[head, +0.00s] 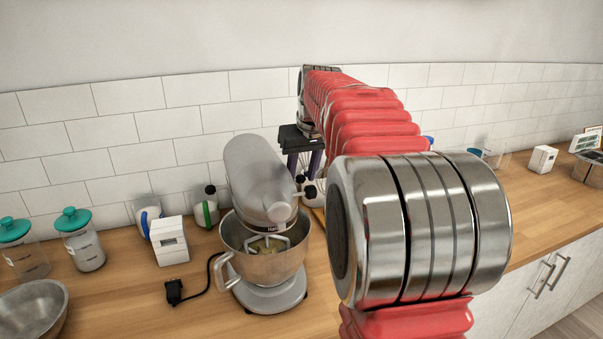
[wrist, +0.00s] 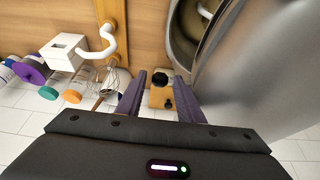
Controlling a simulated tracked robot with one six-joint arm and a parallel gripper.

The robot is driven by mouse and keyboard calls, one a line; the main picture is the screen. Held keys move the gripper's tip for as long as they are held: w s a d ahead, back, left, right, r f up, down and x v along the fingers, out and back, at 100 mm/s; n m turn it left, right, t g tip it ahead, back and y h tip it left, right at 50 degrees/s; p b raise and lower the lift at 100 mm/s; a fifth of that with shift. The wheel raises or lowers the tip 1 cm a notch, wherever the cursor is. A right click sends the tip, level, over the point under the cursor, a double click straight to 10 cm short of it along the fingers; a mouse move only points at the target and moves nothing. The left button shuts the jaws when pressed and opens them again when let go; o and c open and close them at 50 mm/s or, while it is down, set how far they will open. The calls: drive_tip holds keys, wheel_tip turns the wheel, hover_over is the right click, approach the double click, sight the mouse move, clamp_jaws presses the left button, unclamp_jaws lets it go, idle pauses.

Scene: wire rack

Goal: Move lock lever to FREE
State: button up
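The silver stand mixer (head: 262,180) stands on the wooden counter, with a beater reaching into its metal bowl (head: 275,264). A small dark knob (head: 310,192) sticks out at the right side of its head; I cannot tell whether it is the lock lever, and no FREE marking is readable. My gripper (head: 304,176) hangs behind and right of the mixer head, fingers down. In the wrist view my gripper (wrist: 162,78) has its two purple fingers apart, with a round black knob (wrist: 160,79) showing between the tips. I cannot tell whether they touch it. The mixer body (wrist: 255,65) fills the right side there.
A white box (head: 170,240), a black plug with cord (head: 176,291), teal-lidded jars (head: 80,240) and a metal bowl (head: 32,308) stand left of the mixer. A whisk (wrist: 116,80) and a white hook-shaped thing (wrist: 105,42) lie left of the fingers. The tiled wall is behind.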

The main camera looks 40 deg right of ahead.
clamp_jaws()
idle(0.4)
drive_tip(key=shift+w+d, duration=0.15)
drive_tip(key=shift+w, duration=0.5)
drive_tip(key=shift+w+d, duration=0.15)
drive_tip(key=shift+w, duration=0.5)
drive_tip(key=shift+o, duration=0.9)
unclamp_jaws()
drive_tip(key=v, duration=1.3)
drive_tip(key=shift+r, duration=0.35)
